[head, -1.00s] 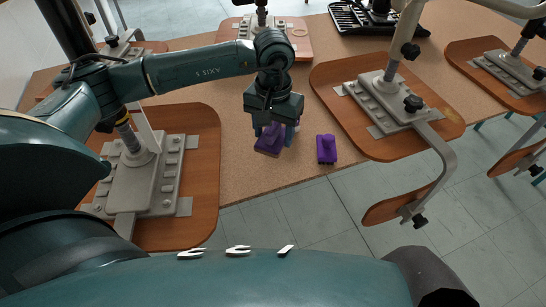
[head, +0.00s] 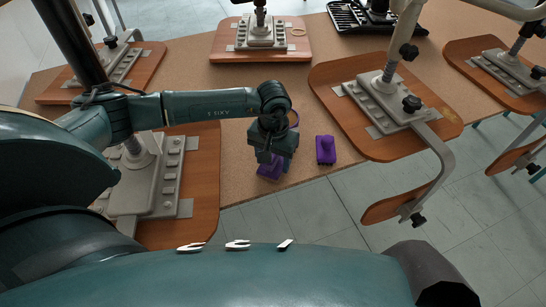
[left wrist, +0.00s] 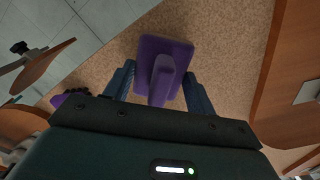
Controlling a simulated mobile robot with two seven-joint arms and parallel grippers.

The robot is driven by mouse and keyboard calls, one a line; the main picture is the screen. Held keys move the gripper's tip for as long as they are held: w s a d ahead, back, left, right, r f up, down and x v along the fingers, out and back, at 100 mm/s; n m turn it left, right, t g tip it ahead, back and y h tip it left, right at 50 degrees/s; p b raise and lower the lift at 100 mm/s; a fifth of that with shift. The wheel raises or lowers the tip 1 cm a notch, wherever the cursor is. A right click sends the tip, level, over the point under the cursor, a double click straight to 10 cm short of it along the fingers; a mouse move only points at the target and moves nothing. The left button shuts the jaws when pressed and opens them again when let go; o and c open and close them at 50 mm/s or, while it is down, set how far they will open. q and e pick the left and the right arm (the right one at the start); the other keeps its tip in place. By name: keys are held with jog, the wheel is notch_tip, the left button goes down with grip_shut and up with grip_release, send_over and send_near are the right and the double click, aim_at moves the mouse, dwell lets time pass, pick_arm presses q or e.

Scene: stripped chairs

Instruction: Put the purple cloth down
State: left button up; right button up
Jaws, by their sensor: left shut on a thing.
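My left gripper (head: 271,157) is shut on the purple cloth (head: 268,171) over the cork-coloured tabletop, close to its front edge. In the head view the gripper hides much of the cloth. In the left wrist view the cloth (left wrist: 180,48) shows as a flat purple slab with a raised ridge, and the ridge sits between the two fingers (left wrist: 160,88). I cannot tell whether the cloth touches the table. My right gripper is not in view.
A second purple object (head: 326,150) lies just right of the gripper. A small round thing (head: 293,118) is partly hidden behind it. Upturned chairs rest on wooden seats (head: 350,85) on both sides and behind. A black keyboard-like item (head: 350,18) lies at the back.

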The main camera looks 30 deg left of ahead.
pick_arm(q)
jog(key=o, duration=0.4)
jog(key=shift+f+b, duration=0.2)
jog(key=shift+b, duration=0.1)
jog(key=o, duration=0.5)
jog(key=shift+r, duration=0.1)
